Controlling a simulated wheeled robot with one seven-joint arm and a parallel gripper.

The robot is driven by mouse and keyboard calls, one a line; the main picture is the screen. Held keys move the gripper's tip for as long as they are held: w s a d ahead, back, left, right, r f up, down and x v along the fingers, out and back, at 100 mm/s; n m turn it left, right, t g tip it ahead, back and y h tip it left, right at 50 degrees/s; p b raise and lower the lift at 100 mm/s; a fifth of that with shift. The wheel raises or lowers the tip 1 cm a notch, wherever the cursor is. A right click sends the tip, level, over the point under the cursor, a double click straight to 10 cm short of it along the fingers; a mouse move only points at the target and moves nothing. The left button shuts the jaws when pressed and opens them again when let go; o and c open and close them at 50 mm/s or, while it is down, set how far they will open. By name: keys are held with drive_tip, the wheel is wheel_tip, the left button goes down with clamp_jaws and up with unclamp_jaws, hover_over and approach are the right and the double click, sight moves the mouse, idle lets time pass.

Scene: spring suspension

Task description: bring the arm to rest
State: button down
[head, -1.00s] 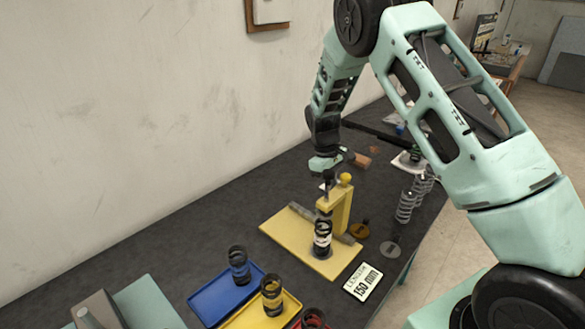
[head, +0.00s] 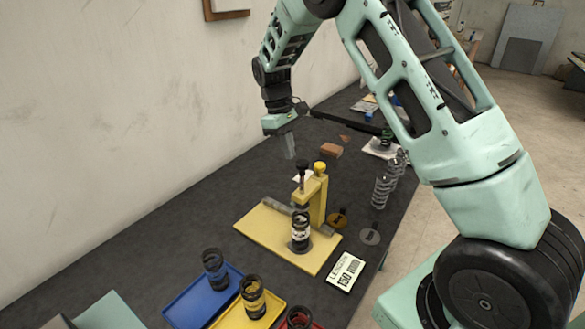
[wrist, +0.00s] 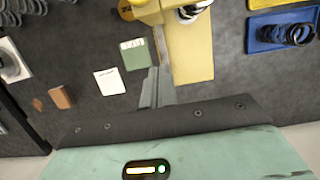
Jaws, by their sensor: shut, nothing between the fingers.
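My gripper (head: 289,146) hangs from the raised arm with its fingers pointing down, above the dark bench and behind the yellow press stand (head: 317,200). The fingers are shut and empty, and they also show in the wrist view (wrist: 154,88). The gripper is clear of the stand and touches nothing that I can see. A black spring unit with a white band (head: 300,232) stands upright on the stand's yellow base plate (head: 262,233). The stand's upper part shows at the top of the wrist view (wrist: 155,10).
A blue tray (head: 185,307) and a yellow tray (head: 275,318) hold spring units at the front. A 150 mm sign (head: 345,272) lies right of the stand. Bare coil springs (head: 382,190) and a brown block (head: 331,151) are farther back. The wall stands left.

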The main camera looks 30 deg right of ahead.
drive_tip(key=shift+v, duration=1.2)
